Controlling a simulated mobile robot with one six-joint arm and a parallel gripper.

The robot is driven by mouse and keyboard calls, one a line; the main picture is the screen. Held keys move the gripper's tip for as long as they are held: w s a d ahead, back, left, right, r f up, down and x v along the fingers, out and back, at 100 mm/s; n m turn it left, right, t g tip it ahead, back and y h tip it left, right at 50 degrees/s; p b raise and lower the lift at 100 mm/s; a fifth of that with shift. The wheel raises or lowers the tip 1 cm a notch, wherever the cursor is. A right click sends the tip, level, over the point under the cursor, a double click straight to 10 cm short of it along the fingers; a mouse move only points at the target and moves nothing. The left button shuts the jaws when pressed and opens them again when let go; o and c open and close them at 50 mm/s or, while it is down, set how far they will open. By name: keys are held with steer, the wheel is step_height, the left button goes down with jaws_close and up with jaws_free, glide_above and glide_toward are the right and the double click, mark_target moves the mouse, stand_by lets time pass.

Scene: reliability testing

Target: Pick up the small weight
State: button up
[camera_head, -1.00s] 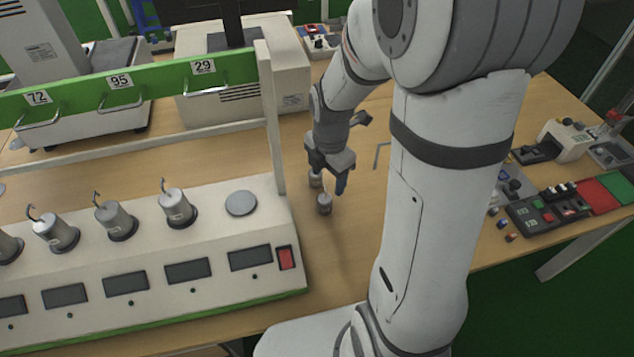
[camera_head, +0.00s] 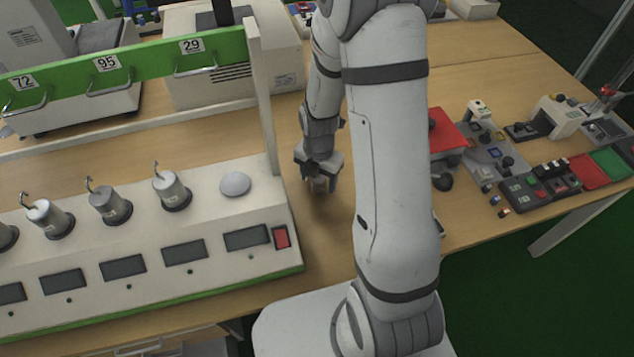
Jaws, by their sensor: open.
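My gripper (camera_head: 319,183) is open and points down at the wooden table, just right of the white test panel. The small grey weights seen on the table earlier are not clearly visible now; the gripper covers that spot. I cannot tell whether a weight stands between the fingers. Larger grey hooked weights stand upright on the panel, among them one at the right (camera_head: 172,190), one in the middle (camera_head: 109,207) and one farther left (camera_head: 48,220).
The white test panel (camera_head: 215,245) has an empty round pad (camera_head: 235,184) close to the gripper. A green rail (camera_head: 135,65) on a white post (camera_head: 264,100) stands behind it. Control boxes (camera_head: 540,190) and a red plate (camera_head: 447,130) lie at the right.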

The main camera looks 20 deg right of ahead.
jaws_close()
stand_by(0.8)
